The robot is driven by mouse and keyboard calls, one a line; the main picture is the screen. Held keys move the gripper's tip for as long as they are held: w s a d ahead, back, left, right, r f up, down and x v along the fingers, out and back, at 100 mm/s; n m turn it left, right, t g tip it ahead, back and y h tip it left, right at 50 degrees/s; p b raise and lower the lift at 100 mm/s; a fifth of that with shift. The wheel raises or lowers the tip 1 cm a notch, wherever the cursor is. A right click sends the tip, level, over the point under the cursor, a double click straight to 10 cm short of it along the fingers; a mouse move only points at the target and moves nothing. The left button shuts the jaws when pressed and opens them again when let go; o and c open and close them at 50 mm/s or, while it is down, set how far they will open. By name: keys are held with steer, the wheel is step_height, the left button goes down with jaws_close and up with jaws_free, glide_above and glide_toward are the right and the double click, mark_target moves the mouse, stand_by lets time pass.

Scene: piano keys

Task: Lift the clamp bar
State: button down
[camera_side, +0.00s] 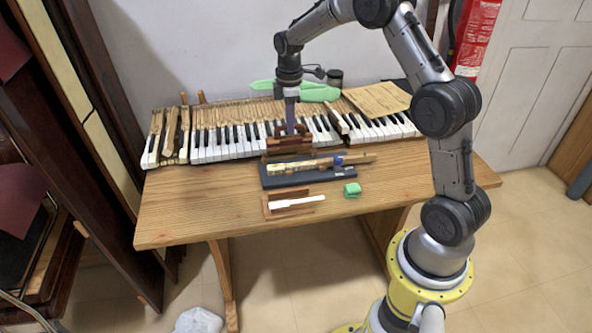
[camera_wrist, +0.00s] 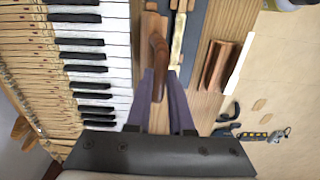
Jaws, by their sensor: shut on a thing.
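The clamp bar (camera_side: 289,148) is a reddish-brown wooden piece with an upright handle, at the front of the keyboard in the side view. Its curved brown handle (camera_wrist: 158,52) shows between my fingers in the wrist view. My gripper (camera_side: 291,130) points down and is shut on this handle, with one purple finger on each side (camera_wrist: 160,80). A dark blue base (camera_side: 310,181) holding a long pale wooden key stick (camera_side: 290,168) lies just in front of the bar. I cannot tell whether the bar is clear of what is under it.
The row of piano keys (camera_side: 215,143) runs along the back of the table (camera_side: 190,214). A wooden holder (camera_side: 275,209) with a white piece and a green block (camera_side: 352,190) lie in front. A blue knob (camera_side: 338,160) sits by the base. The table's front left is free.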

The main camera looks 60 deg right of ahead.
steer(key=shift+w+d, duration=0.15)
steer(key=shift+d, duration=0.1)
steer(key=shift+w+d+r, duration=0.1)
steer(key=shift+w+d, duration=0.65)
stand_by(0.4)
steer(key=shift+w+d, duration=0.25)
steer(key=c, duration=0.8)
jaws_free()
